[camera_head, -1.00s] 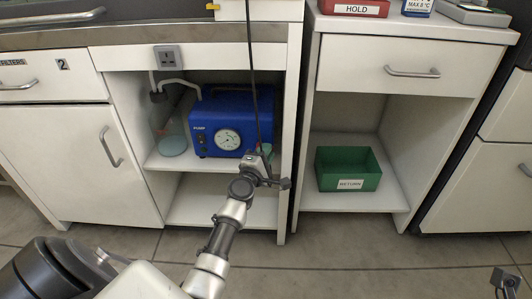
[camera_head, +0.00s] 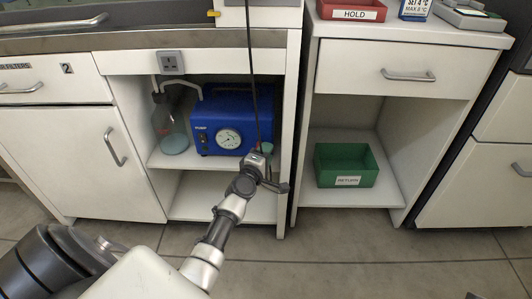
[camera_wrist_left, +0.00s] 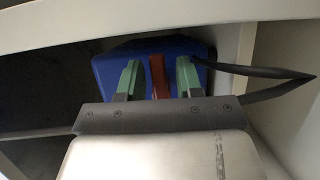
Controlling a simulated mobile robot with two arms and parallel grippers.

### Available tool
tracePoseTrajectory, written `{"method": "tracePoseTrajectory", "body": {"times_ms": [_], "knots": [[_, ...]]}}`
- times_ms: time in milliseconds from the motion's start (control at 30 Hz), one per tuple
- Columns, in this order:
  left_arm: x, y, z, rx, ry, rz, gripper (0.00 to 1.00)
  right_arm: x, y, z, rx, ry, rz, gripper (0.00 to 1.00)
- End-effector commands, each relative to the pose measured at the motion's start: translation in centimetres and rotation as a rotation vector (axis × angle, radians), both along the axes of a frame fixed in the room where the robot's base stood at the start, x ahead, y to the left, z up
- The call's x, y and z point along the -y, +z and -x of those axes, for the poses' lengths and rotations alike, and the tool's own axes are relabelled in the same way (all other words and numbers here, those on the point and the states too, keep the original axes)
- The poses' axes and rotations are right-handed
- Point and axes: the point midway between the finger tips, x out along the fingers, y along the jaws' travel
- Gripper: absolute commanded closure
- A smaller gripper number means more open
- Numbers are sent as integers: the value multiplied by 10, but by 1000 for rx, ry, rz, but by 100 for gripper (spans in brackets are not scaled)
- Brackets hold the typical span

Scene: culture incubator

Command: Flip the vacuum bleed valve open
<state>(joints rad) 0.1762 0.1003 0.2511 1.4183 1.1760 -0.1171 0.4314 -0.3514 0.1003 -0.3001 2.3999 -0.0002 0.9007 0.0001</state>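The blue pump (camera_head: 240,105) with a round dial stands on the upper shelf of the open cabinet. In the left wrist view, a red lever (camera_wrist_left: 159,77), likely the bleed valve's handle, stands upright in front of the blue pump body (camera_wrist_left: 105,68). My left gripper (camera_wrist_left: 159,79) is open, with its green fingertips on either side of the lever and a gap on each side. In the head view, my left gripper (camera_head: 267,160) is at the pump's right side; my wrist partly hides it, and the lever cannot be made out. Only a dark bit, perhaps my right gripper (camera_head: 472,295), shows at the bottom edge.
A glass flask (camera_head: 173,135) with tubing stands left of the pump. The cabinet's right side wall (camera_head: 288,130) is close to my left gripper. A black cable (camera_head: 252,70) hangs in front of the pump. A green RETURN bin (camera_head: 346,166) sits in the right cabinet.

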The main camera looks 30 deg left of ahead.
Motion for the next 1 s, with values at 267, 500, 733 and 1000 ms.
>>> {"method": "tracePoseTrajectory", "body": {"times_ms": [267, 500, 733, 1000], "knots": [[0, 1, 0, 1, 0, 3, 57, 0, 0, 0, -1, 0, 0, 100], [3, 2, 19, 0, 0, 2, 57, 0, 7, 0, -1, 0, 0, 100], [10, 1, 64, -2, -1, 0, 57, 0, 15, 0, -1, 0, 0, 100], [16, 1, 100, -1, 0, 0, 57, 0, 18, 0, 0, 0, 0, 100]]}}
